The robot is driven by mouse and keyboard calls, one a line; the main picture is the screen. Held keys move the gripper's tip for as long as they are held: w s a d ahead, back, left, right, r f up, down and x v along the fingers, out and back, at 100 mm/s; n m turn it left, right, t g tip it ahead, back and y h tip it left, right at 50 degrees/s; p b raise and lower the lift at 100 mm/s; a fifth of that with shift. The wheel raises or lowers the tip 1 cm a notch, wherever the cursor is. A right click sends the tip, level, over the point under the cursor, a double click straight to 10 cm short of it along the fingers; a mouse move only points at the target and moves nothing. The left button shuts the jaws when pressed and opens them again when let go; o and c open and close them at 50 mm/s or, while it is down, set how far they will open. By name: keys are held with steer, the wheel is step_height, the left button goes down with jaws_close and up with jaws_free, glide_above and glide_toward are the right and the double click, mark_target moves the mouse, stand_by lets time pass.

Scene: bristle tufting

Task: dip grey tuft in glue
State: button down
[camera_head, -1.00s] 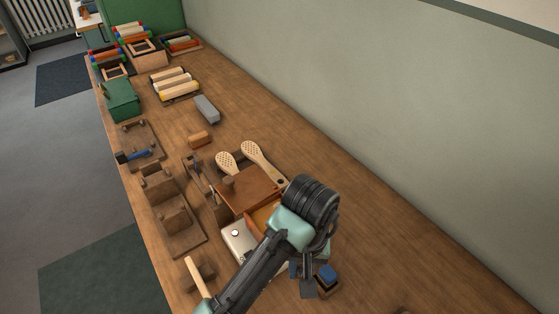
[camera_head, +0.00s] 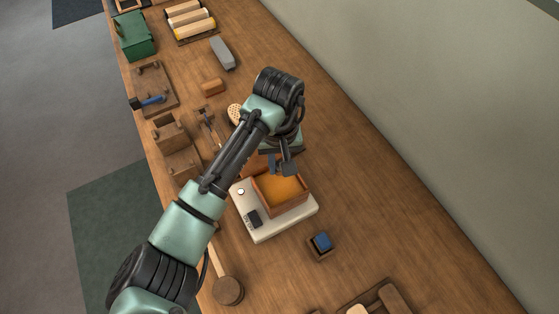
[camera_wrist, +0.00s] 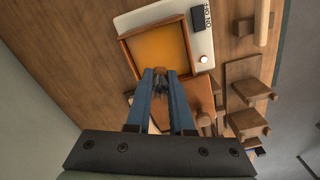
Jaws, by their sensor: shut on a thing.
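My gripper (camera_head: 284,168) is shut on the grey tuft (camera_wrist: 160,86), a small dark grey bundle with a brownish end between the fingertips in the wrist view. In the head view the fingers hide the tuft. The glue (camera_head: 284,188) is an orange-amber fill in a square wooden-rimmed pan on a white hot plate (camera_head: 264,233). The glue also shows in the wrist view (camera_wrist: 158,46). My gripper is at the pan's far edge in the head view, seemingly above it. I see no contact between tuft and glue, and cannot tell the exact height.
A small wooden holder with a blue top (camera_head: 321,242) stands right of the hot plate. A round wooden piece (camera_head: 228,291) and a wooden tray (camera_head: 385,296) are near the front. Wooden racks (camera_head: 180,160) line the left edge. The table right of my gripper is clear.

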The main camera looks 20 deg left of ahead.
step_height(320, 180, down, 3)
steer(key=b, duration=0.2)
steer(key=shift+b, duration=0.3)
steer(key=shift+f+b, duration=0.4)
steer(key=shift+f, duration=1.3)
steer(key=shift+p, duration=0.4)
steer(key=shift+r, duration=0.15)
step_height(320, 180, up, 7)
steer(key=p, duration=0.8)
steer(key=shift+r, duration=0.15)
